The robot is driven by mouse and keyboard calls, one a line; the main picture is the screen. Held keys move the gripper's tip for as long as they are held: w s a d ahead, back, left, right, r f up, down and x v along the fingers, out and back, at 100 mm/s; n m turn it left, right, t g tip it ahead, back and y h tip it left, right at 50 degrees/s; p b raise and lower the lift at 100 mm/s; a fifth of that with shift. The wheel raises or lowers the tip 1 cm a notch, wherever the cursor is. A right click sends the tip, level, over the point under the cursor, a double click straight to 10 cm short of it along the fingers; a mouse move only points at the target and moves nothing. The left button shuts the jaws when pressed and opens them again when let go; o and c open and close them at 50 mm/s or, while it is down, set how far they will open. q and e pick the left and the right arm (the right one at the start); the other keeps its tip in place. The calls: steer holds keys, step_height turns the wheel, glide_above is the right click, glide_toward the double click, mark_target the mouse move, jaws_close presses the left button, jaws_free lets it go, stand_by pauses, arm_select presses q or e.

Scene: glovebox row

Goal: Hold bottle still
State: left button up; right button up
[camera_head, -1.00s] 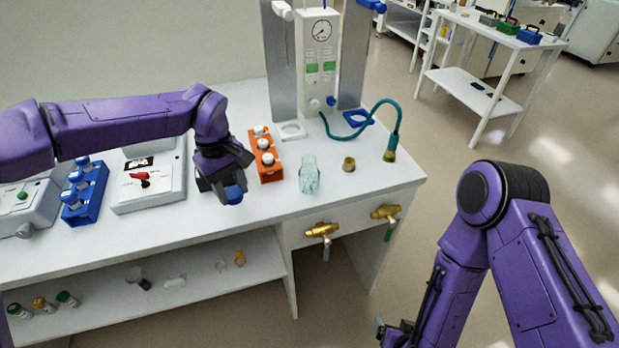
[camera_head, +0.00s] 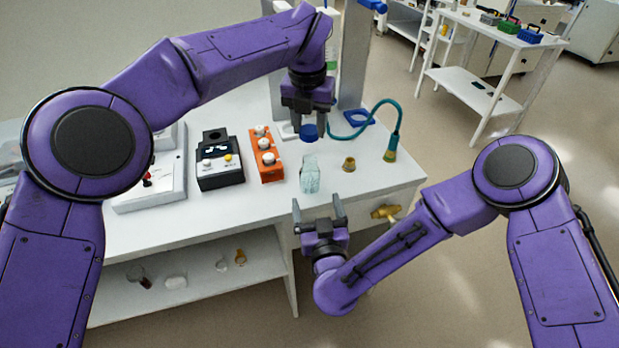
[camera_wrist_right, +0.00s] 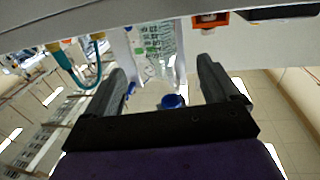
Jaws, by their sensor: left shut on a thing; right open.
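The clear, pale teal bottle (camera_head: 310,175) stands upright near the front edge of the white bench. My left gripper (camera_head: 309,122) points down above it, shut on a round blue cap (camera_head: 309,132), which is apart from the bottle top. My right gripper (camera_head: 318,203) is open in front of the bottle, its two fingers toward it. In the right wrist view, seemingly upside down, the bottle (camera_wrist_right: 155,55) appears beyond and between the open fingers (camera_wrist_right: 165,85); the blue cap (camera_wrist_right: 173,101) also shows there. Neither right finger appears to touch the bottle.
An orange rack (camera_head: 267,155) with white-topped items and a black device (camera_head: 218,160) stand left of the bottle. A small brass fitting (camera_head: 349,164) and a teal hose (camera_head: 391,140) are to its right. A brass valve (camera_head: 385,213) juts from the bench front.

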mark_target(309, 171)
steer(key=shift+w, duration=0.1)
steer(key=w, duration=0.4)
steer(key=w+a, duration=0.1)
steer(key=w, duration=0.6)
steer(key=shift+w+a, duration=0.35)
steer(key=shift+a, duration=0.05)
steer(key=c, duration=1.5)
arm_select(q)
steer(key=shift+w+f, duration=0.15)
steer(key=shift+f, duration=2.35)
steer(key=shift+d, duration=0.1)
steer(key=shift+f, duration=0.9)
steer(key=shift+f, duration=0.5)
